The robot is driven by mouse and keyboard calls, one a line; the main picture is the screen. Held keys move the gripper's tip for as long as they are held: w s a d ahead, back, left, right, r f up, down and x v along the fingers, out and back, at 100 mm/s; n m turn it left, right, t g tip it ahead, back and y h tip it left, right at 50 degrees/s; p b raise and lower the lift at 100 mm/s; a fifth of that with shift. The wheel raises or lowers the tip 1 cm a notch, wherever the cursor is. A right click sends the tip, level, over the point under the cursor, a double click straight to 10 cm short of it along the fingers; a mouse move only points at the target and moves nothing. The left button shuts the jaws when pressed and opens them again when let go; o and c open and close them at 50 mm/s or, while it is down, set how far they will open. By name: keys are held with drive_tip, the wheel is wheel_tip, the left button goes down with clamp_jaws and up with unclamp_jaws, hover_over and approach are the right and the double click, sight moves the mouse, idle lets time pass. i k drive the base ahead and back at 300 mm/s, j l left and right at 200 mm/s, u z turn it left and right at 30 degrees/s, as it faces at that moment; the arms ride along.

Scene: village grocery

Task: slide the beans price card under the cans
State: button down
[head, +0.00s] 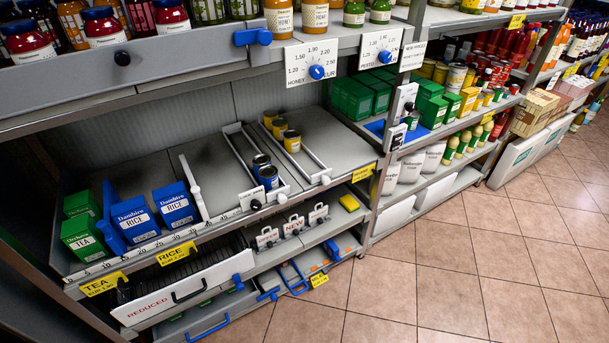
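I cannot read which cans are beans. A yellow price card (363,172) hangs on the shelf edge at the right end, past both can lanes. Its print is too small to read. A yellow RICE card (177,254) and a yellow TEA card (103,284) are on the same edge to the left. My gripper is not in view.
Blue rice boxes (174,205) and green tea boxes (83,238) stand on the left of the shelf. A numbered scale (150,244) runs along its edge. The tiled floor (460,260) is clear.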

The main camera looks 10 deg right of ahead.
sight(367, 170)
drive_tip(key=i+j+z, duration=0.1)
drive_tip(key=i+z, duration=0.2)
drive_tip(key=i, duration=0.15)
drive_tip(key=i+j+z, duration=0.3)
drive_tip(key=i, duration=0.15)
drive_tip(key=l, duration=0.1)
